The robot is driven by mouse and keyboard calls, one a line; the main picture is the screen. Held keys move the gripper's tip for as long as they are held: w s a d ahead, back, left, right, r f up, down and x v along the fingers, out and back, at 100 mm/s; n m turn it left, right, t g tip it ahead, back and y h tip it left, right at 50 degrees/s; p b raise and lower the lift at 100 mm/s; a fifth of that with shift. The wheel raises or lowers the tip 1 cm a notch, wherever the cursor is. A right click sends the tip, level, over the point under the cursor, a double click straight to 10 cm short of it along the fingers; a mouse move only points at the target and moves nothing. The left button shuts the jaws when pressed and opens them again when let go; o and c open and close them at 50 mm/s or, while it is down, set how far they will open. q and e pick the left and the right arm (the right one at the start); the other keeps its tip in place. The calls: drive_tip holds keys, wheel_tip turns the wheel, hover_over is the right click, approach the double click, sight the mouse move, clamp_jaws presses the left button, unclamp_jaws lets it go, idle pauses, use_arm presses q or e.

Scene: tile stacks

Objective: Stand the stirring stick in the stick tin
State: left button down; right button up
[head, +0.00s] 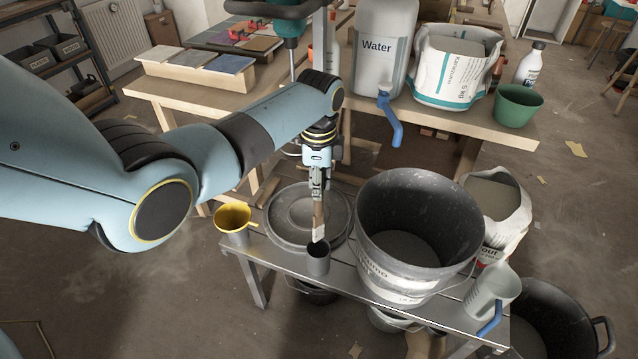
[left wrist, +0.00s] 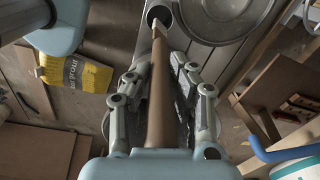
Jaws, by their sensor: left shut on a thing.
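My left gripper (head: 317,184) points down over the metal bench and is shut on the stirring stick (head: 318,217), a brown, nearly upright stick with a pale lower end. The small grey stick tin (head: 318,263) stands on the bench directly below. The stick's lower end is at the tin's mouth; I cannot tell whether it is just above or slightly inside. In the left wrist view, the stick (left wrist: 160,95) runs between the fingers (left wrist: 163,90) towards the tin's dark round opening (left wrist: 158,14). My right gripper is not in view.
A large bucket (head: 385,278) stands right of the tin, and a round grey lid (head: 338,205) lies behind it. A yellow funnel (head: 234,217) is to the left. A grey jug (head: 490,292) stands at the right end. Behind, a wooden table holds a water canister (head: 378,70).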

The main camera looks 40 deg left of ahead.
sight(319, 214)
use_arm(q)
wheel_tip(319, 214, down, 3)
drive_tip(key=b, duration=0.3)
drive_tip(key=shift+f, duration=0.15)
wheel_tip(319, 214, down, 2)
drive_tip(key=shift+b, duration=0.55)
wheel_tip(319, 214, down, 4)
drive_tip(key=b, duration=0.2)
drive_tip(key=shift+b, duration=0.3)
drive_tip(key=shift+f+b, duration=0.4)
drive_tip(key=shift+f, duration=0.15)
drive_tip(key=c, duration=1.1)
unclamp_jaws()
wheel_tip(319, 214, up, 12)
